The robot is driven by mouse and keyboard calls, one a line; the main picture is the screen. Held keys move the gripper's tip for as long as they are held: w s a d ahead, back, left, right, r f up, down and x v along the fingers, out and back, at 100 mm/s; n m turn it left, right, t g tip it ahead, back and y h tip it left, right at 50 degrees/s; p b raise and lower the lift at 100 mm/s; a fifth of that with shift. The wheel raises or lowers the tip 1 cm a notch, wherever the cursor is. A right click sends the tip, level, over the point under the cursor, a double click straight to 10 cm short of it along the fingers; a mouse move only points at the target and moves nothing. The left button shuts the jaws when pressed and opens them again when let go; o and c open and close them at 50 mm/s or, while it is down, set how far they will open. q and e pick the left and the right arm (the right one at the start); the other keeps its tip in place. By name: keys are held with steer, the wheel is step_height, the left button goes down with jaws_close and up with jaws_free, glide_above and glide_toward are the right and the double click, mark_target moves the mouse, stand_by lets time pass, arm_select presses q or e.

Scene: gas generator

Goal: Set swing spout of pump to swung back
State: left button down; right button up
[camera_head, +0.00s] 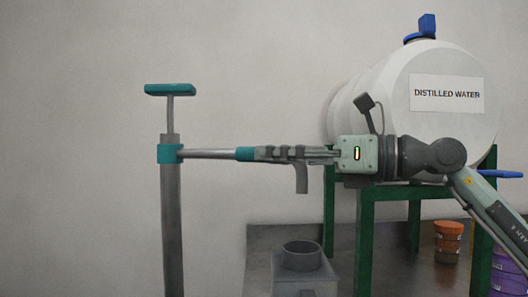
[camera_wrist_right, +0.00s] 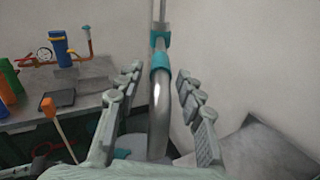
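The pump is a grey upright cylinder (camera_head: 172,225) with a teal T-handle (camera_head: 170,90) on top and a teal collar. Its swing spout (camera_head: 208,154) runs right from the collar as a silver tube, with a teal band (camera_head: 245,154) and a downturned grey end (camera_head: 301,180). My right gripper (camera_head: 265,154) reaches in from the right at the spout's outer end. In the right wrist view, the right gripper (camera_wrist_right: 159,74) is open, with one finger on each side of the spout (camera_wrist_right: 160,110) and visible gaps to it. My left gripper is not in view.
A white distilled water tank (camera_head: 440,120) rests on a green stand (camera_head: 363,240) behind my right arm. A grey box with a round collar (camera_head: 300,260) is below the spout. Orange (camera_head: 448,240) and purple (camera_head: 508,275) containers are at the lower right. The wall area left of the pump is clear.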

steer(key=shift+x, duration=1.3)
jaws_close()
